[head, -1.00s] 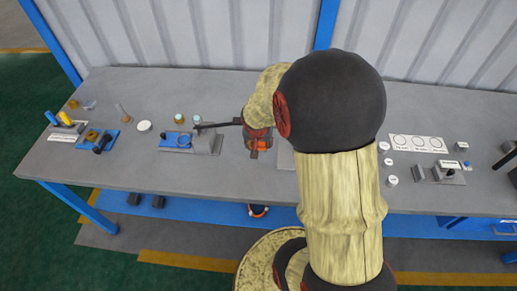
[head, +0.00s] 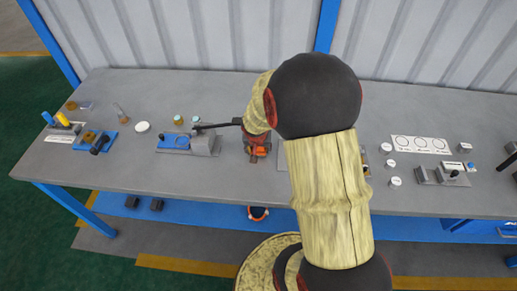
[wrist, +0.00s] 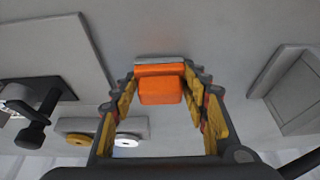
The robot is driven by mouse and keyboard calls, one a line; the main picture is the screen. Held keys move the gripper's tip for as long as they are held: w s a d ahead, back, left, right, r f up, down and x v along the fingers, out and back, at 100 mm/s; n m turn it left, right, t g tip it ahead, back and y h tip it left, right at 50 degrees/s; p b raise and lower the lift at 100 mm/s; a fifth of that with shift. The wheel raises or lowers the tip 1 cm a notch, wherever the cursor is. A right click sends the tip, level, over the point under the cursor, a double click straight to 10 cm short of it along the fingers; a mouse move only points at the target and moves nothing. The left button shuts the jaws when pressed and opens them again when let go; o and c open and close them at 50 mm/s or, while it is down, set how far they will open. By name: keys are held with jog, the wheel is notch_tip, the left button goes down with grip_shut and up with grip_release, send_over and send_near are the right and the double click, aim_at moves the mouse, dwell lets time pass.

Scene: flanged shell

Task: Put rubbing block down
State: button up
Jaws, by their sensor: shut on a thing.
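The rubbing block (wrist: 160,88) is orange with a grey strip along its far edge. It sits between the two fingers of my gripper (wrist: 163,100) in the wrist view, and the gripper is shut on it. In the head view my gripper (head: 257,150) is over the middle of the grey workbench (head: 225,185), with some orange showing at its end. I cannot tell whether the block touches the bench top. My arm hides part of the bench to the right of the gripper.
A blue fixture with a grey block (head: 203,145) stands left of the gripper, with a dark rod reaching towards it. White discs (head: 394,182) and a card with circles (head: 419,144) lie to the right. The bench front below the gripper looks clear.

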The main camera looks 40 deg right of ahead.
jog(key=shift+s+a+f+b, duration=0.1)
jog(key=shift+s+f+b, duration=0.05)
jog(key=shift+f+b, duration=0.35)
jog(key=o, duration=1.2)
jog(key=shift+f, duration=0.15)
jog(key=shift+r, duration=0.2)
jog(key=shift+r+p, duration=0.35)
jog(key=shift+p, duration=0.45)
jog(key=a+r+n+p, duration=0.1)
jog(key=a+r, duration=0.2)
jog(key=r, duration=0.3)
jog(key=a+r+n+t+p, duration=0.1)
jog(key=a+r, duration=0.1)
jog(key=r, duration=0.3)
jog(key=a+r+p, duration=0.1)
jog(key=a+r, duration=0.2)
jog(key=r, duration=0.3)
jog(key=s+a+r+n+y, duration=0.1)
jog(key=s+a+r+n, duration=0.1)
jog(key=s+a+r, duration=0.2)
jog(key=s+a+r+n+t+y, duration=0.1)
jog(key=s+a+r+n, duration=0.2)
jog(key=s+a+r, duration=0.2)
jog(key=s+a+r+n+y, duration=0.1)
jog(key=s+a+r+n, duration=0.2)
jog(key=a, duration=0.7)
jog(key=shift+s+r+t, duration=0.4)
jog(key=shift+s+r, duration=0.7)
jog(key=shift+s, duration=0.05)
